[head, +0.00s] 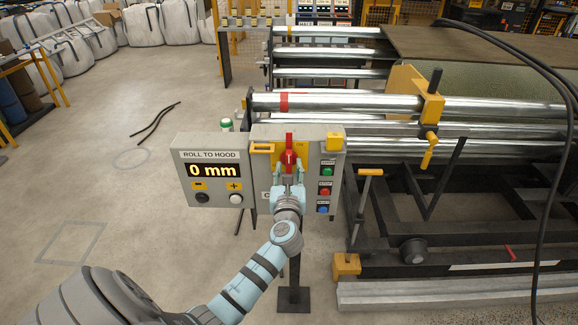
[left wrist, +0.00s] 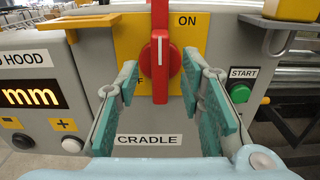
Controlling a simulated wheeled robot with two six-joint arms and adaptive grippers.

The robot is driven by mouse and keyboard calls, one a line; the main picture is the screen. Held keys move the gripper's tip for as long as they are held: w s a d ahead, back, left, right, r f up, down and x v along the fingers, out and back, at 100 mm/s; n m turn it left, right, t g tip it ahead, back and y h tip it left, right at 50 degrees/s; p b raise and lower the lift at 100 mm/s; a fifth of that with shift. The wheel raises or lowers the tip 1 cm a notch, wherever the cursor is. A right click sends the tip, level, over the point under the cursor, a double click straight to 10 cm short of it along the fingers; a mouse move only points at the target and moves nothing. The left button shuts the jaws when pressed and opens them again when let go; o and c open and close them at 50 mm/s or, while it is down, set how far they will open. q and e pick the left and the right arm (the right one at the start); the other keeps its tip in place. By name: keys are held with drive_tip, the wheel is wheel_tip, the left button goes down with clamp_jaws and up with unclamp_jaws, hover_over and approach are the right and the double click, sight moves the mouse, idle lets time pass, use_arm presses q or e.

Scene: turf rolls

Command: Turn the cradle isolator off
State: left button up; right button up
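The cradle isolator is a red rotary handle (head: 289,150) on a yellow plate on the grey control box. In the left wrist view the red handle (left wrist: 160,55) stands upright, its pointer up beside the word ON. The OFF lettering at lower left is partly hidden by a finger. A CRADLE label (left wrist: 148,140) sits below it. My left gripper (head: 289,168) is in front of the box, just below the handle. In the left wrist view its teal-padded fingers (left wrist: 167,78) are open, one on each side of the knob, with gaps showing. My right gripper is not in view.
A ROLL TO HOOD display box (head: 208,170) reading 0 mm adjoins the left side. Green, red and blue buttons (head: 325,190) line the right side. A steel roller cradle (head: 470,150) stands behind at right. Open floor lies to the left.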

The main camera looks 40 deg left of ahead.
use_arm(q)
drive_tip(key=shift+x, duration=1.2)
drive_tip(key=shift+c, duration=0.4)
clamp_jaws()
